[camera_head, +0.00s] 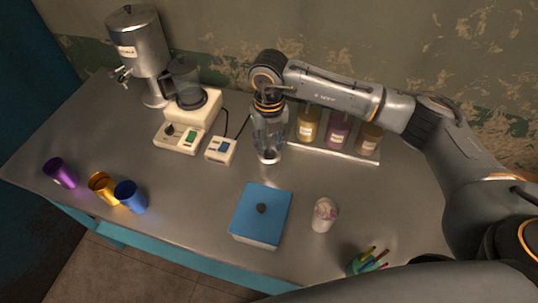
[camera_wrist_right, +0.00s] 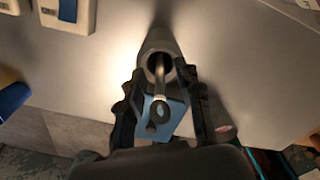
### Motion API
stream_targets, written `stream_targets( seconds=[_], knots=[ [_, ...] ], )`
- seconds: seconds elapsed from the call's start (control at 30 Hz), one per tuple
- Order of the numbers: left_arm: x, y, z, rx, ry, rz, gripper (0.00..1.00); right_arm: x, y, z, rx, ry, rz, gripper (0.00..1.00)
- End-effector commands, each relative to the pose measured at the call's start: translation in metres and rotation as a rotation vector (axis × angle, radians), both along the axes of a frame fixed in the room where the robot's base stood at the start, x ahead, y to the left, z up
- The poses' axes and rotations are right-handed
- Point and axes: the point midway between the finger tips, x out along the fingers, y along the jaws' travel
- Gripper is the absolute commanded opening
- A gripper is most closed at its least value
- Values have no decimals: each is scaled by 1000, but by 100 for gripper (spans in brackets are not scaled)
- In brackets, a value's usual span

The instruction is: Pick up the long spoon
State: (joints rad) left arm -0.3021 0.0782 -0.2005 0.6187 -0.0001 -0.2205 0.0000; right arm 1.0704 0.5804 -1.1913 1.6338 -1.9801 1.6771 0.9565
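The long spoon (camera_wrist_right: 159,88) shows in the right wrist view as a thin handle rising from a metal cylinder (camera_wrist_right: 158,48), with a ring at its near end. My right gripper (camera_wrist_right: 161,98) is open, with one finger on each side of the handle and gaps visible between. In the head view my right gripper (camera_head: 270,132) points down over the metal holder (camera_head: 269,155) at the middle of the table. The spoon's lower end is hidden inside the holder. I cannot make out the spoon clearly in the head view. My left gripper is not in view.
A bottle rack (camera_head: 340,152) stands right of the gripper. A scale (camera_head: 220,149) and blender (camera_head: 188,115) stand left. A blue-lidded box (camera_head: 265,205), pink-and-white cup (camera_head: 324,215) and pen cup (camera_head: 362,264) are in front.

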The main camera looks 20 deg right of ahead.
Motion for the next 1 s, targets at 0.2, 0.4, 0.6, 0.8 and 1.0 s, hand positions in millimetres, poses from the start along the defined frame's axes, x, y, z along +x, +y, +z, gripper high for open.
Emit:
stream_targets(
  seconds=[0.2, 0.4, 0.6, 0.8, 1.0],
  knots=[
    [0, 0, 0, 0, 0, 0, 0, 0, 0, 0, 0, 0, 0, 0],
    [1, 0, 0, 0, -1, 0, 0, 0, 0, 1, 1, 0, 0, 0],
    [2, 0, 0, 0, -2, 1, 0, 0, 0, 1, 1, -1, 0, 0],
    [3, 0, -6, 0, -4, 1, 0, 1, 0, 14, 2, -2, 1, 0],
    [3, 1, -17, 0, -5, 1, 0, 1, 0, 44, 2, -4, 0, 0]
  ],
)
